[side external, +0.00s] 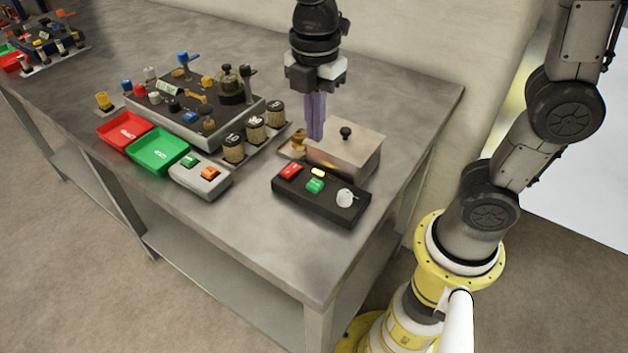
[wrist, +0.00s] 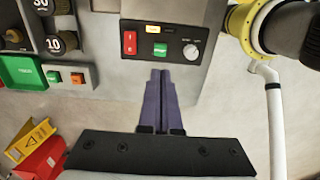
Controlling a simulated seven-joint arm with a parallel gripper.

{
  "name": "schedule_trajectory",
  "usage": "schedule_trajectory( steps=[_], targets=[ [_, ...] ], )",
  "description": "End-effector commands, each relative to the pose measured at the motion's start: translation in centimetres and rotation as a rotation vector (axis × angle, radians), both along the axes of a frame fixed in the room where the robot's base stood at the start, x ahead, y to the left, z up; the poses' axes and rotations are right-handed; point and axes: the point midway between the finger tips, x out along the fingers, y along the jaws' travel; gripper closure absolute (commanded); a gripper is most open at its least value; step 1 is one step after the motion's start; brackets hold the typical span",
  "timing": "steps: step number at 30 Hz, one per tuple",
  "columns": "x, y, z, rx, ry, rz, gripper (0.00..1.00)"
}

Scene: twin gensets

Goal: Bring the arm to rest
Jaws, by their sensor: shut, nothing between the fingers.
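My gripper (side external: 316,118) hangs pointing down above the right part of the grey table (side external: 255,250) in the side view. Its purple fingers are together with nothing between them. They overlap the left edge of the metal box (side external: 345,148) in that view; I cannot tell the exact gap. In the wrist view the closed fingers (wrist: 161,78) point toward the black control box (wrist: 165,42), which has a red switch, a green button and a white knob. The same control box (side external: 322,203) sits in front of the metal box in the side view.
Left of my gripper stand knurled knobs (side external: 234,148), a small box with green and orange buttons (side external: 200,176), green (side external: 158,150) and red (side external: 124,130) trays, and a dark panel (side external: 195,100). The table's front right is clear.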

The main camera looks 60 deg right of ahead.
Motion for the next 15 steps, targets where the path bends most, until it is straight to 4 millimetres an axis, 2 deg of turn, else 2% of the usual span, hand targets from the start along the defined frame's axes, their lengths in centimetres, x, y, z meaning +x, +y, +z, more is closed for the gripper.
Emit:
schedule_trajectory(
  steps=[5,15],
  targets=[
    [-0.01,0.00,0.83,0.000,-0.001,0.000,1.00],
    [0.00,-0.20,1.00,0.001,-0.004,-0.007,1.00]
  ],
)
